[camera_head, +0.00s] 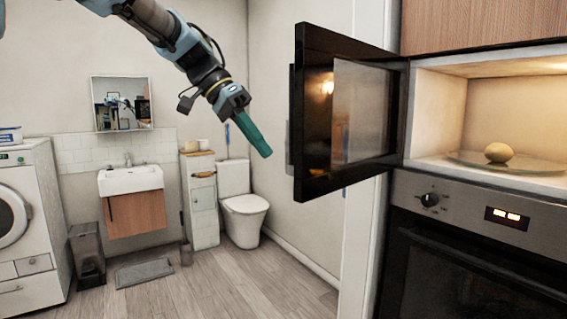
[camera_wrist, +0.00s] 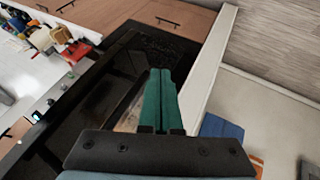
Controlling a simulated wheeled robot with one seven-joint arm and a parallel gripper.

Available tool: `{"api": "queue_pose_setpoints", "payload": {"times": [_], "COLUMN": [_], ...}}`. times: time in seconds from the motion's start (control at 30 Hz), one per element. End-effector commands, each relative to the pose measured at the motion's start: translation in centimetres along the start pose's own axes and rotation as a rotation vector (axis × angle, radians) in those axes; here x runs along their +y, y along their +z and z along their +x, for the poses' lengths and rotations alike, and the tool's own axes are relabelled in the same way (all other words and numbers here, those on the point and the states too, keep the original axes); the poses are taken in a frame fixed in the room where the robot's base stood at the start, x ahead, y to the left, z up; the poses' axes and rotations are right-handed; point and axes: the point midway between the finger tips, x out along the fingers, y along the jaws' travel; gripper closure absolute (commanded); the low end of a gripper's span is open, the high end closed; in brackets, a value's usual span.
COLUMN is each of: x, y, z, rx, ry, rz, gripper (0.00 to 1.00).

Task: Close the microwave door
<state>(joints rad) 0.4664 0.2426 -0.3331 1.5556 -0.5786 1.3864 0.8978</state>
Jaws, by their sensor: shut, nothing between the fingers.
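The microwave door (camera_head: 345,112) stands wide open in the head view, hinged at its right side beside the lit microwave cavity (camera_head: 450,100). Inside, a round pale item (camera_head: 498,152) rests on the glass turntable (camera_head: 530,163). My gripper (camera_head: 266,152) is shut and empty, with its green fingers pointing down and right. In the head view it appears to the left of the door's free edge, with a gap in the picture between them. In the wrist view the green fingers (camera_wrist: 160,75) are together in front of a dark glossy panel (camera_wrist: 105,85) that appears to be the door.
An oven (camera_head: 470,255) with a knob and lit display sits below the microwave. A wooden cabinet (camera_head: 470,22) is above. A toilet (camera_head: 243,200), sink (camera_head: 130,180) and washing machine (camera_head: 30,220) stand farther back. The floor (camera_head: 215,285) left of the oven is clear.

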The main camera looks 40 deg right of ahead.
Motion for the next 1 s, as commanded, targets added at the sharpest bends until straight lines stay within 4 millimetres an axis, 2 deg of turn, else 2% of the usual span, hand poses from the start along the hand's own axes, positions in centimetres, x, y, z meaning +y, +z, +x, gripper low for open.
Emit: {"api": "queue_pose_setpoints", "payload": {"times": [0.23,0.3,0.5,1.0], "x": [0.2,1.4,3.1,3.5], "y": [-0.1,-0.2,-0.1,0.0], "z": [4.9,5.1,6.3,6.7], "rx": [-0.003,-0.001,0.000,0.002], "ry": [0.003,0.000,-0.001,-0.002], "rz": [-0.002,0.000,-0.001,-0.004], "gripper": [1.00,1.00,1.00,1.00]}}
